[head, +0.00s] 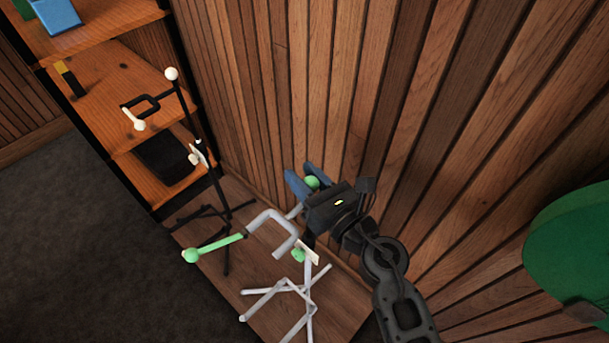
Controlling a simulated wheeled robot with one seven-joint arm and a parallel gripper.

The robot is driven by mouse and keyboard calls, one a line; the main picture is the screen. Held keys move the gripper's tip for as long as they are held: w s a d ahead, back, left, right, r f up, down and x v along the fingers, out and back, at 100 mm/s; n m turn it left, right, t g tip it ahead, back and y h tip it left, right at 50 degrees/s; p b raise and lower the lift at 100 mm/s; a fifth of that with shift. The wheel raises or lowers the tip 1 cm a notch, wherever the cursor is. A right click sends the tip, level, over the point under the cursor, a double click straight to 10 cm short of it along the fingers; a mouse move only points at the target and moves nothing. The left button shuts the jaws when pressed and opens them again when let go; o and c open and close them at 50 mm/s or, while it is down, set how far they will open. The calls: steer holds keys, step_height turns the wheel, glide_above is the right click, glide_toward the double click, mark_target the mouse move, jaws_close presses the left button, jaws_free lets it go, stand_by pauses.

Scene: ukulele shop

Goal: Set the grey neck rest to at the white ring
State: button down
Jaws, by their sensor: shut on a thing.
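A green ball (312,182) shows beside the upper finger. A green knob (298,255) and a pale plate (311,252) sit lower on the stand. The gripper hides part of the post. I cannot make out a white ring.
A similar black stand (216,182) with white ends stands to the left, close to the green ball. Wooden shelves (127,98) are behind it. The plank wall (330,90) is close behind my gripper. A green object (570,245) is at the right. Dark floor (80,250) at left is clear.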

step_height(320, 180, up, 3)
steer(key=shift+r+p, duration=0.2)
steer(key=shift+p, duration=0.9)
steer(key=c, duration=0.8)
jaws_free()
steer(key=shift+f, duration=0.1)
steer(key=shift+o, duration=0.2)
steer(key=v, duration=0.8)
steer(key=shift+b, duration=0.35)
